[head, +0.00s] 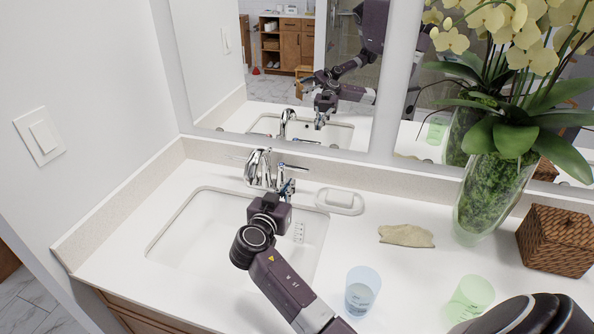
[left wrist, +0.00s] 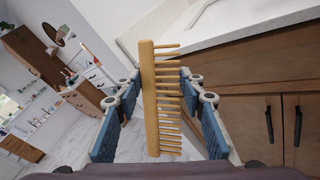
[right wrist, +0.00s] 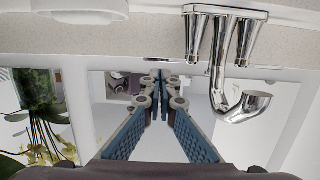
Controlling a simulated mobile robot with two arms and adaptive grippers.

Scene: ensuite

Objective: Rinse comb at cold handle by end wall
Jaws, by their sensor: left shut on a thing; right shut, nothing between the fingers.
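The chrome tap (head: 260,170) stands behind the white sink (head: 180,225), with a lever on each side; I see no water running. It shows upside down in the right wrist view (right wrist: 240,75). My right gripper (head: 288,188) is shut and empty over the back right of the sink, close to the right lever, the one farther from the end wall (head: 70,110). I cannot tell whether it touches. My left gripper (left wrist: 162,100) is shut on the wooden comb (left wrist: 149,95), held upright with its teeth to the right, in front of the cabinet. It is outside the head view.
A soap dish (head: 340,200), a beige cloth-like piece (head: 406,236), a blue cup (head: 362,290) and a green cup (head: 470,298) stand right of the sink. An orchid vase (head: 490,195) and woven box (head: 556,240) are farther right. A mirror (head: 340,90) rises behind.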

